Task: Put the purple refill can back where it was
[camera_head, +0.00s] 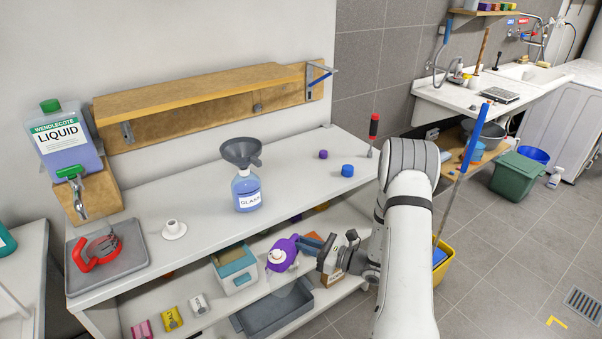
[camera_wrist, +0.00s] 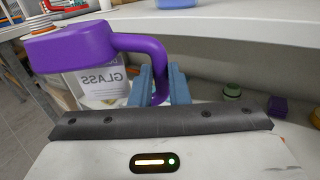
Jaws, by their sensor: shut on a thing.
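The purple refill can (camera_head: 283,253) is at the height of the lower shelf (camera_head: 190,290), under the front edge of the bench top. My gripper (camera_head: 312,246) is shut on the can's handle from the right. In the wrist view the purple can (camera_wrist: 72,48) fills the upper left, and its handle loops down between the blue fingers of my gripper (camera_wrist: 160,85). The can's top opening is uncapped-looking and pale. I cannot tell whether its base touches the shelf.
A purple cap (camera_head: 323,154) and a blue cap (camera_head: 347,171) lie on the bench. A yellow bucket (camera_head: 444,262) stands right.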

